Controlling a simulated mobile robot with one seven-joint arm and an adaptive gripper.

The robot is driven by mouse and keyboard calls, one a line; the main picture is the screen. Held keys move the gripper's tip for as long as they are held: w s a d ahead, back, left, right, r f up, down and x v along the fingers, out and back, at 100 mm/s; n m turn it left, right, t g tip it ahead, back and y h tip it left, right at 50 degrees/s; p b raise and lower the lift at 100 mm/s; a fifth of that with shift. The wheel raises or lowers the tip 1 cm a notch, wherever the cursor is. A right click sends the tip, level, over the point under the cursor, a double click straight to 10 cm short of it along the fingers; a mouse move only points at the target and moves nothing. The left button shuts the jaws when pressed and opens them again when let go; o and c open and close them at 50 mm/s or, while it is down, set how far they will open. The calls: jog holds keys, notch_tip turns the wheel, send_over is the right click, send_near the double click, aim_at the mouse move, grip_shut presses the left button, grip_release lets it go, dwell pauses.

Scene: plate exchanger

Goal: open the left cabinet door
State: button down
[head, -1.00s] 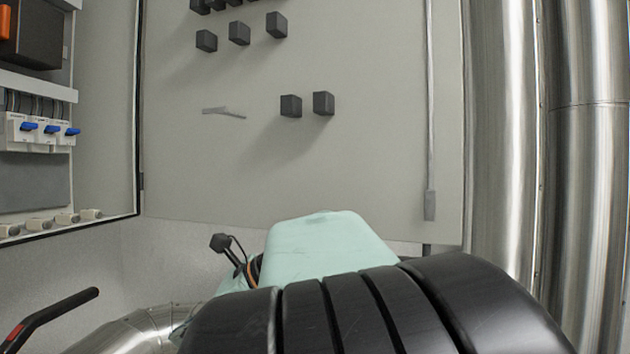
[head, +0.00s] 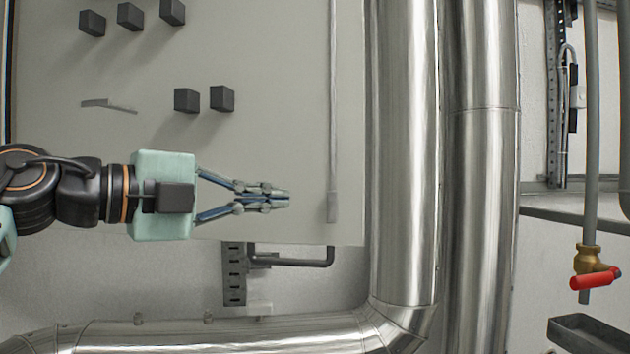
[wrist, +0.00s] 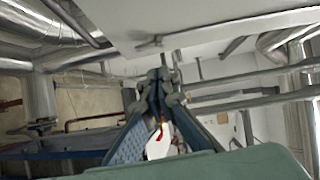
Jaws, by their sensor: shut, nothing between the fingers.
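A large light-grey door panel (head: 270,110) with several small black blocks fills the left half of the head view. A long flat rod (head: 332,130) runs down it near its right edge. My gripper (head: 287,198) reaches in from the left, pointing right, in front of the panel's lower part. Its fingers are together and hold nothing. I cannot tell the gap between the fingers and the panel. In the wrist view the gripper's fingertips (wrist: 158,78) also meet, with a pale panel (wrist: 190,15) above them. The cabinet's interior is out of view now.
Thick shiny vertical pipes (head: 405,150) stand right of the panel. A horizontal pipe (head: 220,335) runs along the bottom. A dark bracket with a bent bar (head: 290,262) sits below the panel. A red-handled valve (head: 594,279) is at far right.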

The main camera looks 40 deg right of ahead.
jog(key=a+r+g+h, duration=0.1)
jog(key=r, duration=0.1)
send_near(345, 181)
jog(key=s+d, duration=0.3)
jog(key=shift+w+d+r+m+p, duration=0.1)
jog(key=shift+w+d+m+p, duration=0.3)
jog(key=shift+w+d, duration=0.8)
jog(key=shift+d, duration=0.3)
